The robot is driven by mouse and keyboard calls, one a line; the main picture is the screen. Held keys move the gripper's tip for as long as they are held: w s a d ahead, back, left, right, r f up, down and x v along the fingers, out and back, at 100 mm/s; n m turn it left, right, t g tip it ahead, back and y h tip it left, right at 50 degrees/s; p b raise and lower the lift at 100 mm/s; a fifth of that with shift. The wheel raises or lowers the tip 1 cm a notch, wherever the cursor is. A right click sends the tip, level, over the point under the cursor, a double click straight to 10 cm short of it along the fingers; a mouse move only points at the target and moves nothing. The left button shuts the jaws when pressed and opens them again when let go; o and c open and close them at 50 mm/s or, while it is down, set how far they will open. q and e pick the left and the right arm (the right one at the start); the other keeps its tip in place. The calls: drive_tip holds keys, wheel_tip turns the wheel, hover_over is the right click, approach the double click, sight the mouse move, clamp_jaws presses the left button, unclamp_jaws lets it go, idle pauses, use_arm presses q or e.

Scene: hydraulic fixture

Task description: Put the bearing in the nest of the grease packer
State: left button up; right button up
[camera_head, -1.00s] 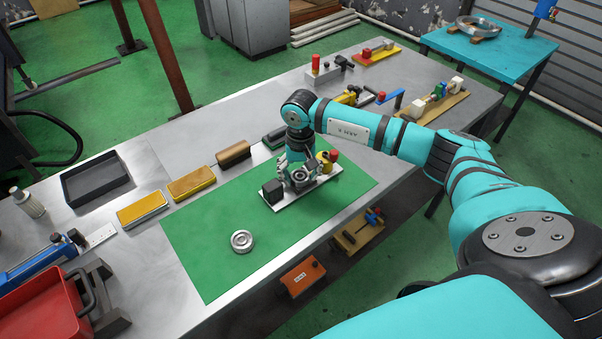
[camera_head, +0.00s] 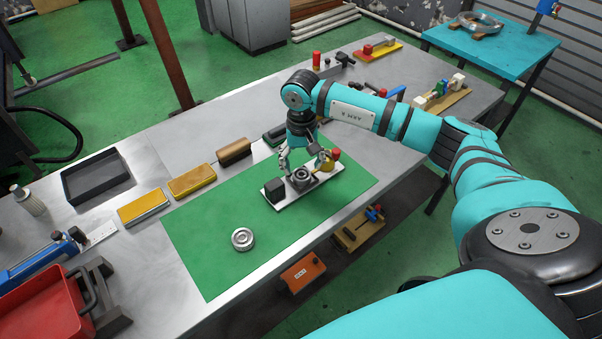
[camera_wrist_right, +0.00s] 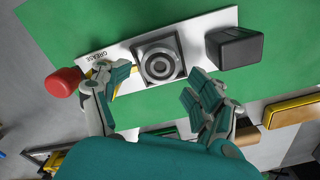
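The grease packer is a white plate (camera_head: 325,187) on the green mat, with a black block (camera_head: 275,190) at one end. A yellow pot with a red knob (camera_head: 335,154) is at the other end; in the wrist view the plate (camera_wrist_right: 205,30) is lettered GREASE. In the middle, a grey ringed round piece that looks like the bearing (camera_wrist_right: 160,64) sits flat in the square nest (camera_wrist_right: 143,85). My right gripper (camera_head: 303,163) is above the nest, its fingers (camera_wrist_right: 155,95) apart with nothing between them. My left gripper is out of view.
A separate silver round part (camera_head: 242,239) lies on the green mat (camera_head: 205,250). Yellow blocks (camera_head: 192,181), a brown block (camera_head: 234,151) and a black tray (camera_head: 96,177) stand behind. A red bin (camera_head: 45,305) is front left. The mat's left part is mostly free.

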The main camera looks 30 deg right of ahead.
sight(301, 174)
wheel_tip(301, 174, up, 9)
drive_tip(key=b, duration=0.1)
drive_tip(key=shift+f+b, duration=0.15)
drive_tip(key=shift+b, duration=0.25)
drive_tip(key=shift+w+a, duration=0.1)
